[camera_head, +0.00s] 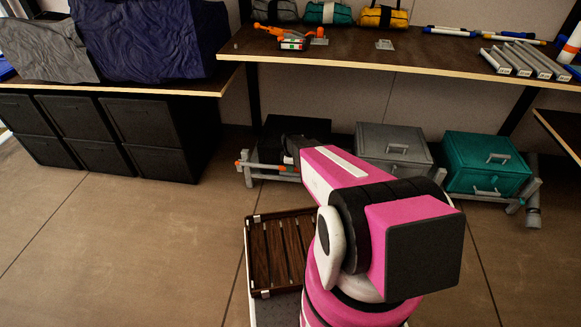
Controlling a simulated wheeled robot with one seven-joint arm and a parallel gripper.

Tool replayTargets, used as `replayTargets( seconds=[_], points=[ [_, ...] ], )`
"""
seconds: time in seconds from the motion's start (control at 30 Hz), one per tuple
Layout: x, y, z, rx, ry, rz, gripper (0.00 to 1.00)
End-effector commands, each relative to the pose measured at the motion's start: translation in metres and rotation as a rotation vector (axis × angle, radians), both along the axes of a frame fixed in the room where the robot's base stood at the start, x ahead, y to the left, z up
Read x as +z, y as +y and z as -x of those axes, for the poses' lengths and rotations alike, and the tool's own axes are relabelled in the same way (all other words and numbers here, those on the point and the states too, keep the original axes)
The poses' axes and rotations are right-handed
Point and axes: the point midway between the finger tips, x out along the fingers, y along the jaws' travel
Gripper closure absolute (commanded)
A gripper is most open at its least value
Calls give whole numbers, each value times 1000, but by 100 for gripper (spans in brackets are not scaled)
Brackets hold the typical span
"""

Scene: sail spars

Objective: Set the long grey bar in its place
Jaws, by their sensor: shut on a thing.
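My gripper (291,149) shows only as a small dark part at the far end of my pink arm, low in front of the shelf. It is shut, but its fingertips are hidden. A long grey bar (268,176) with orange bits shows low beside it, running left to right. My arm covers part of this area, so I cannot see the grip itself. More grey bar pieces (524,196) show at the right, below the teal box. Several other grey bars (526,60) lie side by side on the shelf at the upper right.
The wooden shelf (440,62) holds an orange tool (284,36), rolled bags and blue-white rods. Below stand a grey box (394,147) and a teal box (486,163). A slatted brown tray (281,250) is left of my arm. The floor at left is clear, before black bins (143,118).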

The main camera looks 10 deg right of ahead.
Motion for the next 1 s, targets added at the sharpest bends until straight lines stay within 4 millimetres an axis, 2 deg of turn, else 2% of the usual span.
replayTargets(
  seconds=[0.5, 1.0],
  points=[
    [-16, 0, 0, 0, 0, 0, 100],
    [-7, 0, 0, 0, -1, 0, 100]
  ],
)
